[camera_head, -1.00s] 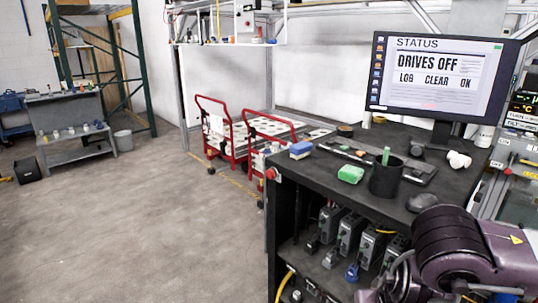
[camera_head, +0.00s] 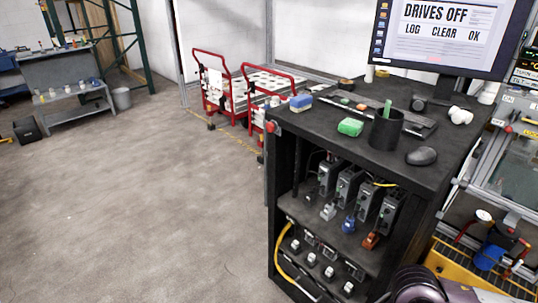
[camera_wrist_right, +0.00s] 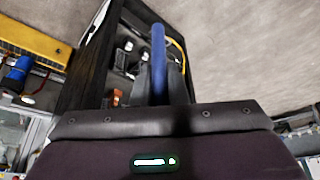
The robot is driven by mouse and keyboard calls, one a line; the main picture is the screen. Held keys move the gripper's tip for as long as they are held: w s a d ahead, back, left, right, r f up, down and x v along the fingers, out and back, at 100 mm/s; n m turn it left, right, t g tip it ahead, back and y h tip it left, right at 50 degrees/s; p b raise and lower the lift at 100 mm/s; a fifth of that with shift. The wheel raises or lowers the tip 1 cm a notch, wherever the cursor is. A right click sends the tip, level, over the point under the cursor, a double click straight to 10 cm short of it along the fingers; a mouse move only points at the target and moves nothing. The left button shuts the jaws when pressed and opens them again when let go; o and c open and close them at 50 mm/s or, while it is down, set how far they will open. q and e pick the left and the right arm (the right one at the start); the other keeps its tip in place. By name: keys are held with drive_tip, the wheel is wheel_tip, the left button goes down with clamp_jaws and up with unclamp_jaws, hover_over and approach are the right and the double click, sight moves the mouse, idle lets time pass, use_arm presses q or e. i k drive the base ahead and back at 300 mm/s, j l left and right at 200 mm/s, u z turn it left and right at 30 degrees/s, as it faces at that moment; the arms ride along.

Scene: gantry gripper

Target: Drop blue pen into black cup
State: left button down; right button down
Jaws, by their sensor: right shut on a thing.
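The black cup (camera_head: 386,131) stands upright on the dark bench top in the head view. A green pen-like thing (camera_head: 387,108) sticks up out of it. The blue pen (camera_wrist_right: 158,62) is in the right wrist view, pointing away from the wrist. My right gripper (camera_wrist_right: 160,85) is shut on the blue pen. The bench's side and lower shelves lie beyond the pen in that view. In the head view only part of my purple right arm shows at the bottom edge; its gripper and the pen are out of that view. My left gripper is in neither view.
Devices and cables fill the shelves below. Open floor (camera_head: 150,200) lies left of the bench.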

sight(388, 142)
drive_tip(key=i+j+z, duration=0.8)
drive_tip(key=i+j, duration=0.2)
